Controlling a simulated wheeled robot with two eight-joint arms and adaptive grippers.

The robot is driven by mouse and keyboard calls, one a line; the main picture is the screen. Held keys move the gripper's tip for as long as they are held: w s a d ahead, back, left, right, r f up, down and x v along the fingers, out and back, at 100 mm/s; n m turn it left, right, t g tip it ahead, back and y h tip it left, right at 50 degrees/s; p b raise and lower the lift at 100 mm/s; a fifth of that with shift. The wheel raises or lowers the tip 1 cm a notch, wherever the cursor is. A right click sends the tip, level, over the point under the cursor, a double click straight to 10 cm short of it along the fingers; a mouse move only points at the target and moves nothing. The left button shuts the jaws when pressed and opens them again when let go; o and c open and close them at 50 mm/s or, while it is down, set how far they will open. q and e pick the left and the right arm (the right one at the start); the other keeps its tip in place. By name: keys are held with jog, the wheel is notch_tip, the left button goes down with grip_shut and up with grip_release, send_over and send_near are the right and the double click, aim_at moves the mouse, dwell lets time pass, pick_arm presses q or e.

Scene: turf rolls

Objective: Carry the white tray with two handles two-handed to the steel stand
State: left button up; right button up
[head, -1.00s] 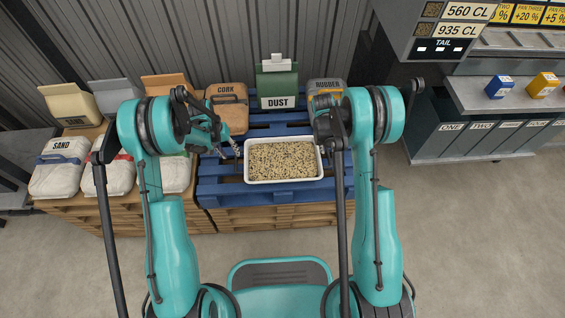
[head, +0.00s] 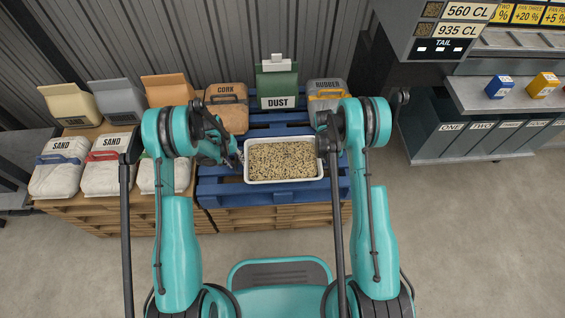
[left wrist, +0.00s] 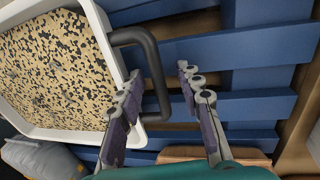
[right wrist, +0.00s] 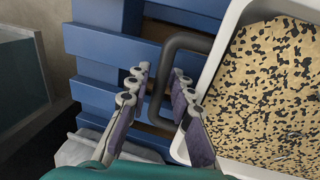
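The white tray (head: 284,181), filled with speckled tan and black grains, sits level on a blue pallet. My left gripper (head: 240,160) is at its left end. In the left wrist view, the open left fingers (left wrist: 158,88) stand either side of the tray's dark handle (left wrist: 152,62), with gaps visible. In the right wrist view, the other handle (right wrist: 166,76) lies between the open fingers of my right gripper (right wrist: 160,84). The right gripper is mostly hidden behind its own arm in the head view. I cannot identify a steel stand for certain.
Behind the tray stand a cork bag (head: 227,106), a green dust box (head: 277,85) and a rubber bag (head: 327,97). Sand bags (head: 58,168) lie at left. A grey metal counter (head: 470,95) with labelled bins stands at right. The floor (head: 465,235) at front right is clear.

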pick_arm(q)
jog(key=c, duration=0.6)
pick_arm(e)
grip_shut()
pick_arm(q)
grip_shut()
jog(key=shift+r, duration=0.1)
pick_arm(e)
jog(key=shift+r, duration=0.1)
